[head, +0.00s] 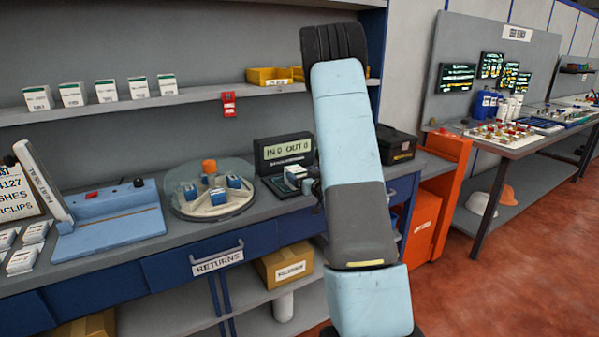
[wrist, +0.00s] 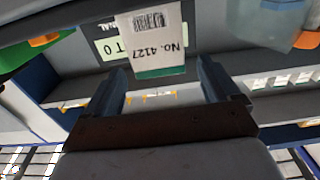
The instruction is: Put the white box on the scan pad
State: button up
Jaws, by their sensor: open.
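The white box (wrist: 155,42), with a barcode, the label "No. 4127" and a green edge, shows upside down in the wrist view. It lies between or just beyond the tips of my open gripper (wrist: 163,72); I cannot tell whether either finger touches it. In the head view a small white box (head: 295,172) stands in front of the "IN 0 OUT 0" display (head: 284,152), seemingly on a dark flat base (head: 283,188), which may be the scan pad. My arm hides most of the gripper there.
A round dispenser (head: 211,212) with blue-and-white boxes and an orange knob stands left of the display. A blue device (head: 110,220) is further left. A shelf above holds several white boxes (head: 105,91). A black case (head: 397,144) sits right of my arm.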

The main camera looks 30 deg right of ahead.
jog(key=s, duration=0.7)
jog(key=s+a+r+m+g+h, duration=0.1)
jog(key=s+a+r+g+h, duration=0.15)
jog(key=a+r, duration=0.35)
jog(key=s+a+r+g+h, duration=0.1)
jog(key=s+a+r+g, duration=0.2)
jog(key=r, duration=0.5)
jog(key=s+a+r+g+y, duration=0.1)
jog(key=s+a, duration=0.3)
jog(key=s, duration=0.5)
jog(key=s+a+r+g+y, duration=0.1)
jog(key=s+a+r+g, duration=0.1)
jog(key=s+a, duration=0.3)
jog(key=s+a+r+g+y, duration=0.1)
jog(key=s+a+g, duration=0.3)
jog(key=s, duration=0.9)
jog(key=shift+s+a+r+n, duration=0.3)
jog(key=shift+a+r, duration=0.35)
